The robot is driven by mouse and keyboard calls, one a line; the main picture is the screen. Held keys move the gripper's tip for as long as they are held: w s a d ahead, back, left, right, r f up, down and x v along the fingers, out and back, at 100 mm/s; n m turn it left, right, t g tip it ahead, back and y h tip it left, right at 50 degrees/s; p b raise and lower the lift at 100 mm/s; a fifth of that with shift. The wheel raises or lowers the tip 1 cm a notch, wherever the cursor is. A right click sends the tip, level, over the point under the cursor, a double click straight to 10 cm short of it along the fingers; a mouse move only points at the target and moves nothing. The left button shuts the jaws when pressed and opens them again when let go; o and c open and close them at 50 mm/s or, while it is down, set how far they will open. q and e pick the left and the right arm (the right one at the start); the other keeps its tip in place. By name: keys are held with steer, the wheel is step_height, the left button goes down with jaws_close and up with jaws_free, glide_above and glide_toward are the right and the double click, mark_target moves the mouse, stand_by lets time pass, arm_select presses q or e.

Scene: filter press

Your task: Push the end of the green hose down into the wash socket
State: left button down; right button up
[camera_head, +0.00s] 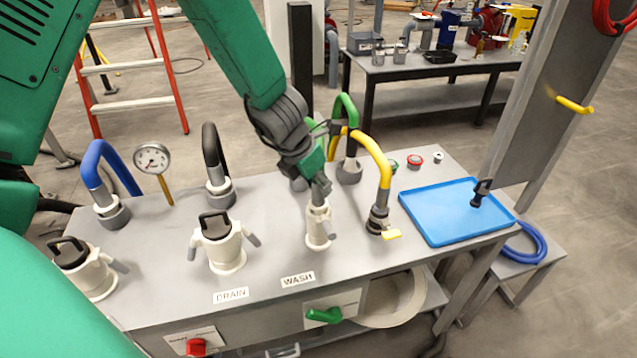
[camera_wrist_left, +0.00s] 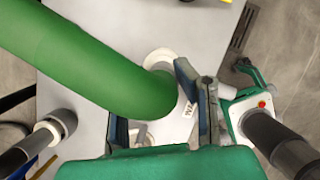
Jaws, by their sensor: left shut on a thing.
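The white wash socket (camera_head: 319,230) stands upright on the grey bench behind the WASH label (camera_head: 298,280). My left gripper (camera_head: 319,185) is directly above its mouth, pointing down and shut on the green hose. The green hose (camera_head: 346,108) arches up behind the gripper in the head view. In the left wrist view the hose (camera_wrist_left: 85,62) runs from the upper left down between the fingers (camera_wrist_left: 155,110). A white ring of the socket (camera_wrist_left: 158,59) shows beside the hose.
The drain socket (camera_head: 222,245) with a black-handled plug stands left of the wash socket. A yellow hose (camera_head: 372,150) with a yellow valve handle rises close on the right. A blue tray (camera_head: 455,212) lies at the bench's right end. A green handle (camera_head: 324,315) is on the front panel.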

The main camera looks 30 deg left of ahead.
arm_select(q)
steer(key=shift+f, duration=0.2)
steer(key=c, duration=1.2)
jaws_free()
steer(key=shift+o, duration=0.2)
steer(key=shift+r, duration=0.1)
steer(key=v, duration=1.1)
steer(key=shift+r, duration=0.4)
